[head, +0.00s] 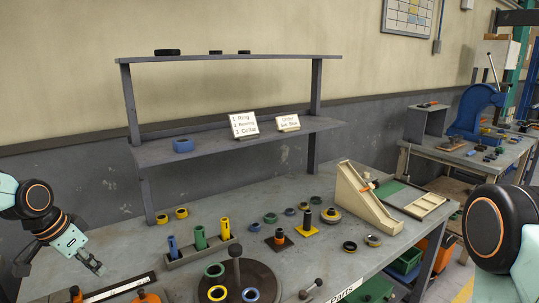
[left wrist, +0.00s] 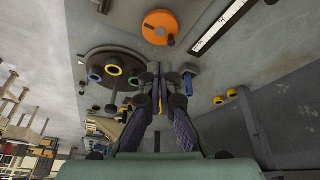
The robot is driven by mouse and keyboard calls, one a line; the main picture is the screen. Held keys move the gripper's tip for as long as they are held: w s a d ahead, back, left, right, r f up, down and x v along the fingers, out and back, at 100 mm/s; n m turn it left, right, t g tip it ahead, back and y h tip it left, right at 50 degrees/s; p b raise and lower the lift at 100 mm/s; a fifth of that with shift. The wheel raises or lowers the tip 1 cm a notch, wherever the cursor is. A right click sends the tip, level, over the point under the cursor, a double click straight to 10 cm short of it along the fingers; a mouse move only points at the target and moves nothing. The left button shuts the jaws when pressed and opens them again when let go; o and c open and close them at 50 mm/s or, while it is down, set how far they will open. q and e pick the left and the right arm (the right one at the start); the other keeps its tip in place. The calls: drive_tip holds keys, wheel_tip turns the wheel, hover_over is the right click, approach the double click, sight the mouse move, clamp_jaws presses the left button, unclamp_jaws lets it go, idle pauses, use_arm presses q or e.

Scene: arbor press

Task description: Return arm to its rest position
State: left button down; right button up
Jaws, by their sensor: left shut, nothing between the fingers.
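My left arm comes in at the left edge of the head view. Its gripper (head: 97,268) is over the left front of the workbench (head: 130,240), apart from the parts there. In the left wrist view the gripper (left wrist: 160,72) has its fingers together, with nothing between them. Part of my right arm shows at the right edge of the head view; its gripper is out of sight. A blue arbor press (head: 472,108) stands on a further table at the right.
A dark round plate (head: 240,283) with coloured rings and a post stands at the bench front. A scale bar (head: 120,289) lies near my left gripper. A rack of upright cylinders (head: 200,251) and a beige sloped stand (head: 362,197) are behind. A two-level shelf (head: 240,140) stands at the back.

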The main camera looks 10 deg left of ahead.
use_arm(q)
drive_tip(key=s+d+f+n+g, duration=0.1)
drive_tip(key=s+d+f, duration=0.5)
drive_tip(key=d+f, duration=0.25)
drive_tip(key=s+d+f+n+g, duration=0.1)
drive_tip(key=s+d+f+n, duration=0.1)
drive_tip(key=s+d+f, duration=0.55)
drive_tip(key=s+d+f+n+g+y, duration=0.1)
drive_tip(key=s+d+f, duration=0.2)
drive_tip(key=s, duration=0.6)
drive_tip(key=s+d+f+n+g+y, duration=0.1)
drive_tip(key=s+d+f, duration=0.2)
drive_tip(key=s, duration=0.6)
wheel_tip(320, 180, down, 21)
drive_tip(key=b, duration=2.1)
drive_tip(key=shift+a+f, duration=0.15)
drive_tip(key=shift+f, duration=0.05)
use_arm(e)
wheel_tip(320, 180, down, 22)
drive_tip(key=shift+w+a+r, duration=0.2)
drive_tip(key=shift+a, duration=0.05)
